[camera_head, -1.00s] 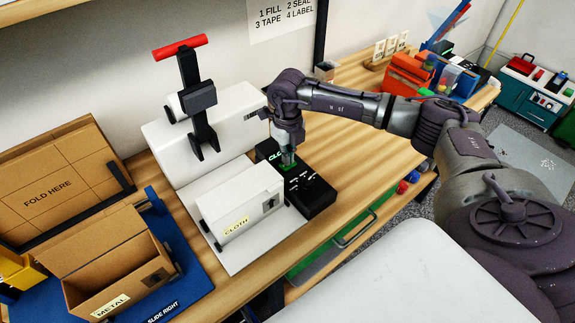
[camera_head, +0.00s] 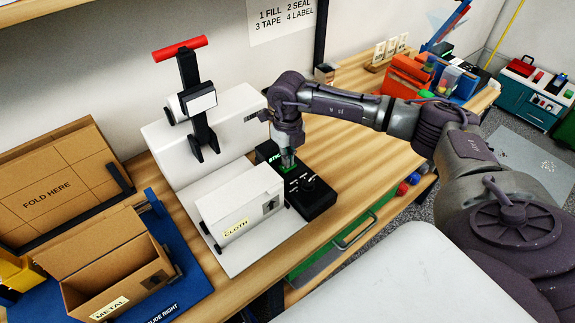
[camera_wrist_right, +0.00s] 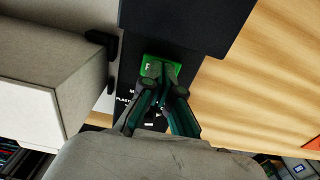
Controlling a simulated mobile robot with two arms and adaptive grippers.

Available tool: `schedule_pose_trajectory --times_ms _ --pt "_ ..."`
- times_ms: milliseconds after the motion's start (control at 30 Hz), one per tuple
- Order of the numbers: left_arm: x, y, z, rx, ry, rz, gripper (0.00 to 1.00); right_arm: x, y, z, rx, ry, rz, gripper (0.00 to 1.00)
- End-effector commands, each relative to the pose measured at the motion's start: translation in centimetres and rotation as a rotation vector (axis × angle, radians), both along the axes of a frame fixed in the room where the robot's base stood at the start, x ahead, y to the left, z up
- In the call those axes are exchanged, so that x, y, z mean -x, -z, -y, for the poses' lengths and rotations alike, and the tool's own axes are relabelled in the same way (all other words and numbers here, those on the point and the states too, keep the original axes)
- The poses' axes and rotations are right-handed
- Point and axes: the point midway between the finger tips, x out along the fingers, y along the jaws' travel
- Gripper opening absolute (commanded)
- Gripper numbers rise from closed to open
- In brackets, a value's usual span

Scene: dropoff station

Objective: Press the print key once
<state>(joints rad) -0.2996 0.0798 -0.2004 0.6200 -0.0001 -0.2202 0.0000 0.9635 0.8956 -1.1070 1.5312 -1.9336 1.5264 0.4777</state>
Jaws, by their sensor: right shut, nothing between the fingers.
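The black label printer (camera_head: 316,196) lies on the bench beside the white carton. Its small display (camera_head: 270,158) shows green letters, partly hidden by my gripper. My right gripper (camera_head: 288,161) points down over the printer, shut and empty. In the right wrist view, the closed fingertips (camera_wrist_right: 161,70) are over the green key (camera_wrist_right: 149,60), which shows a white "P"; the rest of its lettering is hidden. I cannot tell whether the fingertips touch the key. A white label-like patch (camera_head: 202,103) shows on the head of the red-handled lever press (camera_head: 193,75). My left gripper is not in view.
A white carton with a CLOTH label (camera_head: 242,203) stands left of the printer. A brown METAL carton (camera_head: 125,275) sits on a blue mat (camera_head: 190,290) at the left. The bench (camera_head: 350,160) right of the printer is clear.

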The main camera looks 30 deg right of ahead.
Motion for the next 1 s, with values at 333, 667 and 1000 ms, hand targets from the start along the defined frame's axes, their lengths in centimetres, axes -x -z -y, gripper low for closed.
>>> schedule_pose_trajectory --times_ms 333,667,1000 --pt "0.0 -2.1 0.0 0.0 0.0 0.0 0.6 0.0 -3.2 0.1 0.001 0.001 0.001 0.0" --pt "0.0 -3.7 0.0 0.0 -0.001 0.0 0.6 0.0 -5.8 0.0 0.001 0.0 0.002 0.0" --pt "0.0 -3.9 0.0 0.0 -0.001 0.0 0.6 0.0 -6.3 0.0 0.001 0.0 0.001 0.0"
